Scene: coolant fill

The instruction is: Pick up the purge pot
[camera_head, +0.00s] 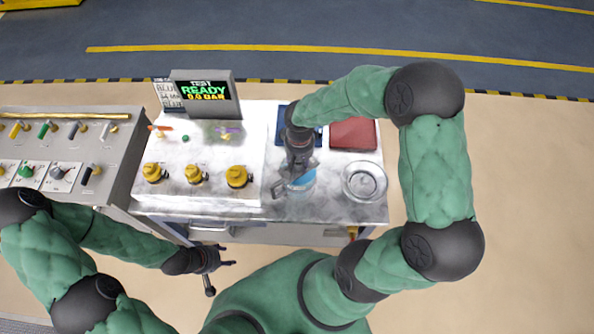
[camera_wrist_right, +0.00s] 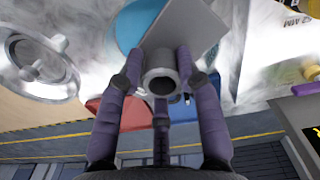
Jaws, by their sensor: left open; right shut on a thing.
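My right gripper (camera_head: 281,190) hangs over the right part of the bench, its dark wrist hiding much of what is below. In the right wrist view its purple fingers (camera_wrist_right: 160,95) are closed around a grey piece (camera_wrist_right: 160,78) with a hollow round end and a flat plate. I cannot tell whether this piece is the purge pot or part of it. A round blue thing (camera_head: 303,180) lies close beside the gripper; it also shows behind the plate in the wrist view (camera_wrist_right: 130,28). My left gripper (camera_head: 222,272) is open and empty, in front of the bench.
A round metal dish (camera_head: 365,182) stands right of the right gripper. A red tray (camera_head: 353,134) and a blue tray (camera_head: 284,118) lie behind it. Several yellow-capped fittings (camera_head: 237,177) line the bench's left part, before a display (camera_head: 205,95). A control panel (camera_head: 60,150) stands further left.

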